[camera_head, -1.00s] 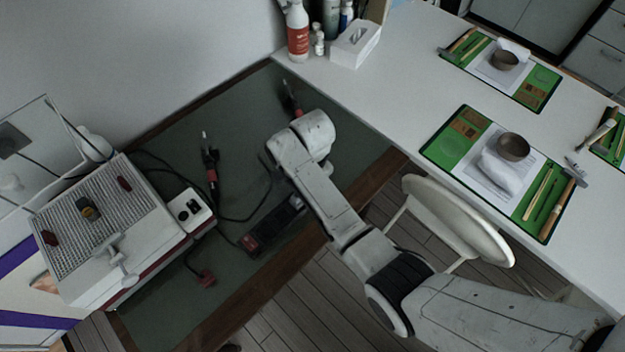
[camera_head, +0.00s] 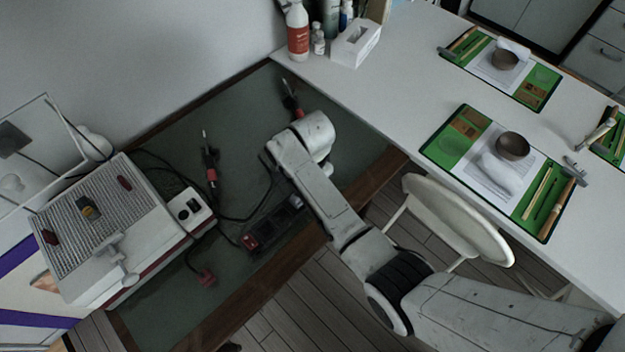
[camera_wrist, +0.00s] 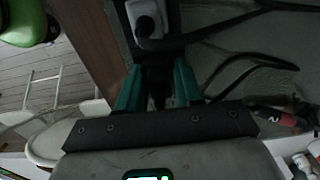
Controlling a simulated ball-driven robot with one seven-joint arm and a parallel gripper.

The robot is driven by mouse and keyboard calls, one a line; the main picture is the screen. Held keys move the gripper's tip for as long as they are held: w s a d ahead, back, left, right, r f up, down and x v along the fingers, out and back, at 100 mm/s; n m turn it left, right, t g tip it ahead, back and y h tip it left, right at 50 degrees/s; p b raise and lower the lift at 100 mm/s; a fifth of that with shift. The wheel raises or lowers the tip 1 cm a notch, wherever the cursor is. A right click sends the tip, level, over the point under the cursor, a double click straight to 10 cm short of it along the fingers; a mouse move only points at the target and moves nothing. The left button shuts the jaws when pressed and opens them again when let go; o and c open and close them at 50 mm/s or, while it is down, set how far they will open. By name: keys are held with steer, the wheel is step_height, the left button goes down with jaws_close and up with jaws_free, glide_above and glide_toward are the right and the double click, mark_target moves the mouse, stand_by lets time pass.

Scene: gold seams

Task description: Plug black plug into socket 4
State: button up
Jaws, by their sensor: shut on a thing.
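In the wrist view my gripper (camera_wrist: 157,88) is shut on a dark thing, apparently the black plug (camera_wrist: 155,82), which is mostly hidden in shadow between the green fingers. A black cable (camera_wrist: 215,32) runs from just beyond the fingertips to the right. A pale socket (camera_wrist: 146,14) with a dark part in front of it lies just past the fingertips at the top; I cannot tell whether plug and socket touch. In the head view the black power strip (camera_head: 278,222) lies on the green mat, left of my arm. My arm hides the gripper there, and socket numbers are not readable.
Two soldering irons (camera_head: 209,165) (camera_head: 290,100) and a red plug (camera_head: 206,278) lie on the mat with loose cables. A white table (camera_head: 400,80) and a white chair (camera_head: 455,215) are on the right.

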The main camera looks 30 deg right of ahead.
steer(key=shift+s+f, duration=0.15)
steer(key=shift+f, duration=0.35)
steer(key=shift+s+f+b, duration=0.2)
steer(key=shift+f+b, duration=0.15)
steer(key=shift+b, duration=0.1)
steer(key=shift+f, duration=0.1)
steer(key=shift+c, duration=0.3)
steer(key=o, duration=1.1)
steer(key=shift+w+f, duration=0.1)
steer(key=shift+f, duration=0.05)
steer(key=shift+o, duration=0.2)
steer(key=r, duration=0.8)
steer(key=w+r, duration=0.1)
steer(key=r, duration=0.4)
steer(key=shift+w+a+b, duration=0.1)
steer(key=shift+a+b, duration=0.05)
steer(key=shift+b, duration=0.25)
